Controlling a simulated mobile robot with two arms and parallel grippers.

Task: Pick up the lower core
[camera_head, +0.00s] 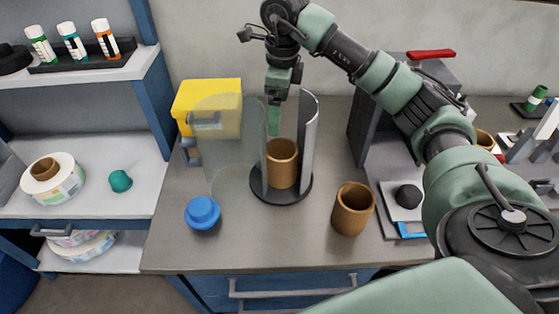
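A brown hollow core (283,165) stands upright on the dark round base (268,197) of an open dispenser with a clear curved door (222,150) and a grey curved wall (308,130). A second brown core (353,210) stands open-end up on the counter to its right. My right gripper (275,130) points down inside the dispenser, over the first core's back left rim. Its fingers overlap in this view, so its opening is unclear. I cannot tell whether it touches the core. My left gripper is not in view.
A blue lidded jar (202,213) stands at the dispenser's front left, and a yellow box (207,97) behind it. A grey machine with a red handle (431,54) is at right, partly behind my arm. Shelves at left hold label rolls (66,187) and bottles.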

